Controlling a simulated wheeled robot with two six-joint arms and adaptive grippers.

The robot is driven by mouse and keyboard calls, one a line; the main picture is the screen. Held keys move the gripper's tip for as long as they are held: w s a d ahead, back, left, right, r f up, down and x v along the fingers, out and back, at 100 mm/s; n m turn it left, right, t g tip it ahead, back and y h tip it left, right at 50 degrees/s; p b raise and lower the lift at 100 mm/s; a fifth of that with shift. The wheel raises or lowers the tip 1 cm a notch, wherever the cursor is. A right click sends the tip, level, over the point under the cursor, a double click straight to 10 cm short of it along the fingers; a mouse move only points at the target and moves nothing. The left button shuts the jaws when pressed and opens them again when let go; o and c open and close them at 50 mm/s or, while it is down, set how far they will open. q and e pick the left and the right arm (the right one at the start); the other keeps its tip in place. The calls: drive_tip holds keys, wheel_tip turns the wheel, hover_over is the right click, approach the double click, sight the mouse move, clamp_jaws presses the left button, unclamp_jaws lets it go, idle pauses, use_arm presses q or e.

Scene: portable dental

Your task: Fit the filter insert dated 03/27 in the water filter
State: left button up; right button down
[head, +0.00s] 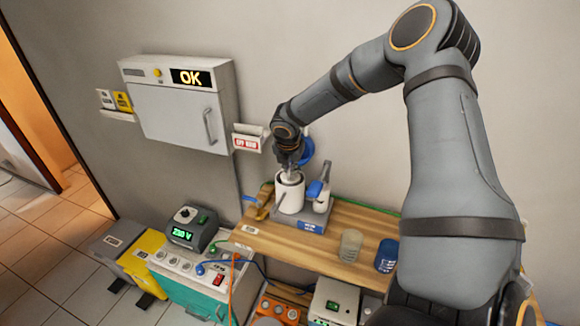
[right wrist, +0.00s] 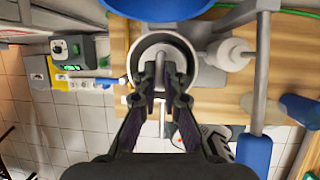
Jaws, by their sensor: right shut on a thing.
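The water filter's white round housing (head: 289,194) stands on a grey base (head: 312,217) with a blue label, on the wooden shelf. My right gripper (head: 290,166) points down at the housing's open top. It is shut on a pale cylinder, apparently the filter insert (head: 290,178), at the mouth of the housing. In the right wrist view the fingertips (right wrist: 161,78) are inside the outline of the housing's rim (right wrist: 134,70), over the pale insert (right wrist: 163,49). No date can be read, and how deep the insert sits is hidden. My left gripper is not in view.
A beige cup (head: 350,245) and a blue cup (head: 386,256) stand to the right on the wooden shelf (head: 290,245). A wall cabinet (head: 175,115) reads OK.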

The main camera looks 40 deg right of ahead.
drive_tip(key=shift+f, duration=0.3)
drive_tip(key=c, duration=1.4)
unclamp_jaws()
drive_tip(key=shift+r, duration=0.15)
drive_tip(key=v, duration=1.1)
drive_tip(key=shift+s+a+r, duration=0.1)
drive_tip(key=shift+s+r, duration=0.05)
drive_tip(key=shift+r, duration=0.2)
